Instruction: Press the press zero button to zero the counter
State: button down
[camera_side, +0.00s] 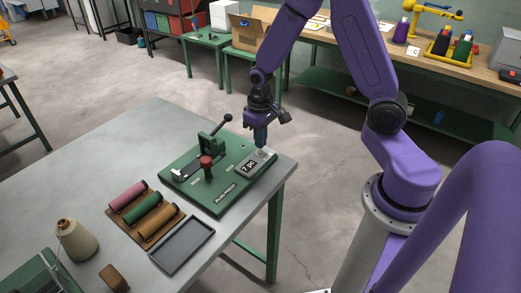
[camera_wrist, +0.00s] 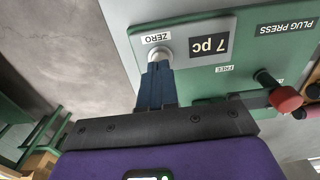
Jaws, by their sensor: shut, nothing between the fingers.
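The plug press (camera_side: 218,200) is a green plate on the grey table, with a counter (camera_side: 247,167) at its right end. In the wrist view the counter display (camera_wrist: 210,45) reads "7 pc". The pale, round zero button (camera_wrist: 158,54) sits beside the display, under a "ZERO" label. My gripper (camera_side: 262,150) points down over the counter end of the press. In the wrist view its blue fingers (camera_wrist: 156,66) are shut and empty, with their tips at the button, partly covering it. I cannot tell whether they touch it or whether it is pressed down.
A red knob (camera_side: 207,161) and a black-handled lever (camera_side: 228,118) stand up from the press, left of my gripper. Several coloured rolls (camera_side: 145,207), a grey tray (camera_side: 182,245) and a thread cone (camera_side: 76,240) lie to the left. The table's right edge (camera_side: 288,172) is close.

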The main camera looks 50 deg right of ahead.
aim_at(260, 150)
jog(key=shift+f, duration=0.9)
dwell(1.0)
jog(key=shift+r, duration=3.5)
